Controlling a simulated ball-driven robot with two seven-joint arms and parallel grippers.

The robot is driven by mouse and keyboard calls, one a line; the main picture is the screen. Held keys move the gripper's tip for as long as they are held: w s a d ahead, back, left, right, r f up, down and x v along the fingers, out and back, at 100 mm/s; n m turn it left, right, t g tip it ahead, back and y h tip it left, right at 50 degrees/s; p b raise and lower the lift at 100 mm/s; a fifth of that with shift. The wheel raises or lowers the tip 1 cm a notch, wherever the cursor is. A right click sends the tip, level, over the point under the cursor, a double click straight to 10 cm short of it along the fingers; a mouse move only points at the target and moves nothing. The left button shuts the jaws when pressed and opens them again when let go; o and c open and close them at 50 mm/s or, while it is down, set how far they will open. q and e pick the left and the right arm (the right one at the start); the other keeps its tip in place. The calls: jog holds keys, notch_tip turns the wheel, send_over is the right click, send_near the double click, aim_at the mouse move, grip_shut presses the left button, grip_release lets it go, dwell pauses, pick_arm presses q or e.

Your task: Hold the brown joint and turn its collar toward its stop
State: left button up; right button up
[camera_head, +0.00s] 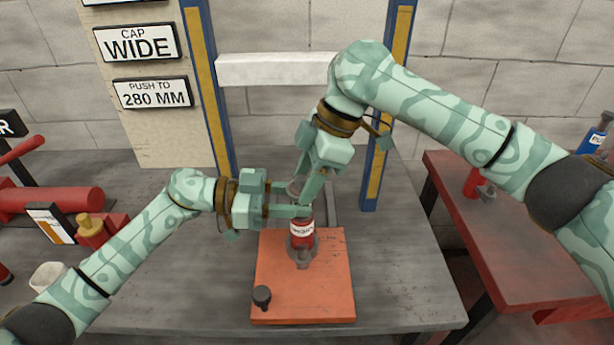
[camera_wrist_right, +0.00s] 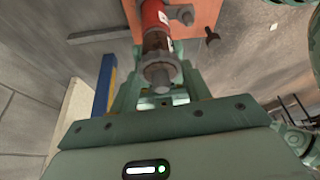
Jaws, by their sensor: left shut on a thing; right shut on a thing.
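The joint (camera_head: 302,232) stands upright on the orange board; its lower body looks red with a white label, and a brown section (camera_wrist_right: 155,42) shows in the right wrist view. A grey ring (camera_wrist_right: 160,74) is at its upper end. My left gripper (camera_head: 300,211) comes in level from the left and is shut on the joint just above the label. My right gripper (camera_head: 303,194) reaches down from above and is shut on the upper part, its fingers on both sides in the wrist view. The grippers hide much of the joint, and the stop cannot be made out.
The orange board (camera_head: 270,285) carries a dark knob (camera_head: 262,295) at its front left. Blue and yellow posts (camera_head: 213,90) rise behind, with a white beam (camera_head: 270,69) between them. Red tools (camera_head: 60,200) lie at left. A red table (camera_head: 530,220) stands at right.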

jog(key=shift+w+d, duration=0.1)
jog(key=shift+d, duration=0.05)
dwell(0.4)
jog(key=o, duration=1)
jog(key=v, duration=1.1)
jog(key=shift+w+r, duration=0.1)
jog(key=shift+r, duration=0.35)
pick_arm(q)
jog(key=o, duration=0.9)
jog(key=shift+c, duration=0.2)
